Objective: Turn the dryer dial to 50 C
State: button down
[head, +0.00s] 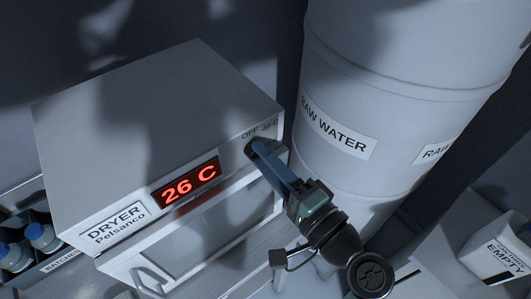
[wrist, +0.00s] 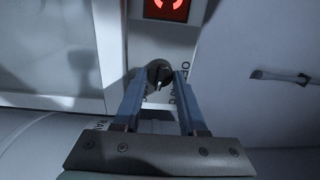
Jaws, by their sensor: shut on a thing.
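The dryer (head: 150,130) is a pale grey box at the left in the head view. Its red display (head: 187,183) reads 26 C. The dial is a dark round knob at the right end of the front panel, partly hidden by my fingers in the head view. Lettering above it reads OFF and what looks like 40 C. In the wrist view the dial (wrist: 158,74) sits between my fingertips, with a pale pointer mark on it. My gripper (head: 258,148) is shut on the dial; its blue fingers also show in the wrist view (wrist: 159,80).
A large RAW WATER drum (head: 385,90) stands close to the right of the dryer and my gripper. The dryer door with its handle (head: 148,281) is below the panel. Blue-capped bottles (head: 42,236) are at the lower left. A box marked EMPTY (head: 498,255) is at the lower right.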

jog(key=shift+m, duration=0.4)
jog(key=shift+c, duration=2.3)
grip_release()
jog(key=shift+d, duration=0.1)
jog(key=b+v, duration=0.4)
jog(key=v, duration=0.9)
